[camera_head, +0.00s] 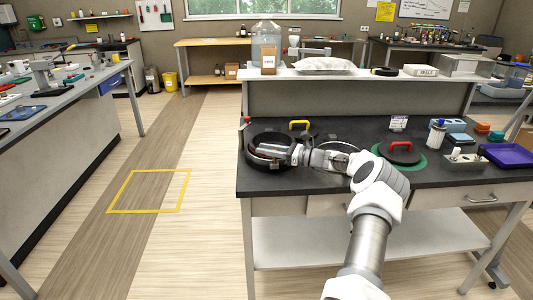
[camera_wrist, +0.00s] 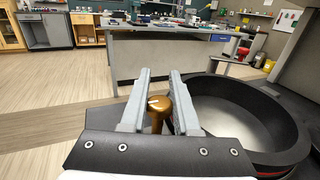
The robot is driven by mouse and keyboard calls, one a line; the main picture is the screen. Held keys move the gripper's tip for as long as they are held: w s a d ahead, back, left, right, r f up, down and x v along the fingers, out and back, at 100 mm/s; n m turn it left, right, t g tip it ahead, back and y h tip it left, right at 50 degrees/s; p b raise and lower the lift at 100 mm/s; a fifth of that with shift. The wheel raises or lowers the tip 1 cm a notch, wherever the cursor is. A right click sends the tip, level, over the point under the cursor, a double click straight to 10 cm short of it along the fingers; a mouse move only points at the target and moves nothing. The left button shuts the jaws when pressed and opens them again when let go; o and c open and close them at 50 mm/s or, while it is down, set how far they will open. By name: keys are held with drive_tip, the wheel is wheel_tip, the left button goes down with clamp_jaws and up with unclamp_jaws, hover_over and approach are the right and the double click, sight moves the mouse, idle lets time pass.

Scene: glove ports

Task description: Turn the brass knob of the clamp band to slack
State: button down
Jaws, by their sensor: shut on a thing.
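The brass knob (camera_wrist: 156,112) shows in the wrist view between the two pale fingers of my gripper (camera_wrist: 160,82). It has a round top with a white mark line. My gripper is shut on the knob. Right of the fingers in the wrist view is the round black port ring (camera_wrist: 243,105), open, with a pale floor inside. In the head view the same ring (camera_head: 256,161) stands at the left end of the dark bench, and my gripper (camera_head: 265,151) reaches across it from the right. The knob is hidden there, and I cannot make out the band clearly.
A lid with a yellow handle (camera_head: 299,125) lies behind my gripper. A dark lid with a red handle (camera_head: 401,146) lies on a green ring to the right. A purple tray (camera_head: 509,154) and small items crowd the bench's right end. The floor at left is clear.

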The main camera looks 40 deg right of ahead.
idle(0.5)
drive_tip(key=c, duration=0.6)
unclamp_jaws()
drive_tip(key=shift+c, duration=0.2)
drive_tip(key=v, duration=1.7)
drive_tip(key=shift+d, duration=0.3)
drive_tip(key=shift+r, duration=0.1)
